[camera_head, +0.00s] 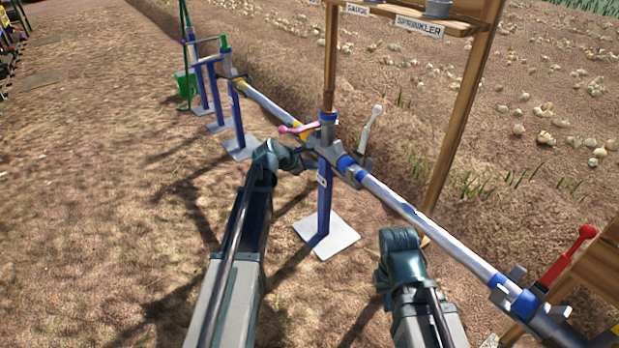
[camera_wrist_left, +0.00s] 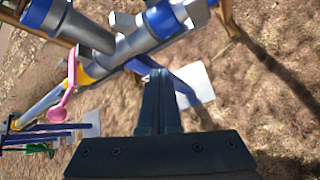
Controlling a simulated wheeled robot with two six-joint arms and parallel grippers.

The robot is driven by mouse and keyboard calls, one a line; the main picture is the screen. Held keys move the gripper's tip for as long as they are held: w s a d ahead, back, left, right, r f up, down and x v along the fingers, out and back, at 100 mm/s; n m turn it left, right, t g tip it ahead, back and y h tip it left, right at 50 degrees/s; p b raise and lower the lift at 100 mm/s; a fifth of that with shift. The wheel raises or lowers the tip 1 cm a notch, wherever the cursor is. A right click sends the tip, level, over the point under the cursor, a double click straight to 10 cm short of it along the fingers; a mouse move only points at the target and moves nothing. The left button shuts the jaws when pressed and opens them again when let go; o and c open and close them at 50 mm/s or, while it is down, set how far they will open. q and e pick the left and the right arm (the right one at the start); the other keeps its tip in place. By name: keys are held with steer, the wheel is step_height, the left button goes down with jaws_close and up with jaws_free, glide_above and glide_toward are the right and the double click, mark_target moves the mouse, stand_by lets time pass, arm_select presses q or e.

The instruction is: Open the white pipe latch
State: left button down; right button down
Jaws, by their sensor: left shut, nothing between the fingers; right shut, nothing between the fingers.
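The white latch (camera_head: 371,127) is a cream-coloured lever standing up and tilted to the right on the far side of the pipe joint. My left gripper (camera_head: 308,157) is at the near side of the joint, short of the white latch, with the pipe between them. In the left wrist view its fingers (camera_wrist_left: 160,95) are shut and empty, just below the grey pipe (camera_wrist_left: 125,48). I cannot make out the white latch clearly in that view. My right gripper (camera_head: 400,242) is low in front of the pipe, apart from it; its fingertips are mostly hidden by the wrist.
A pink lever (camera_head: 298,129) is left of the joint, also in the left wrist view (camera_wrist_left: 68,85). A blue post (camera_head: 324,195) supports the pipe. Wooden posts (camera_head: 461,105) rise behind. A red lever (camera_head: 567,253) is at the right. Bare ground lies left.

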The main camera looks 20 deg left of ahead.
steer(key=shift+f+b, duration=0.3)
steer(key=shift+f, duration=0.25)
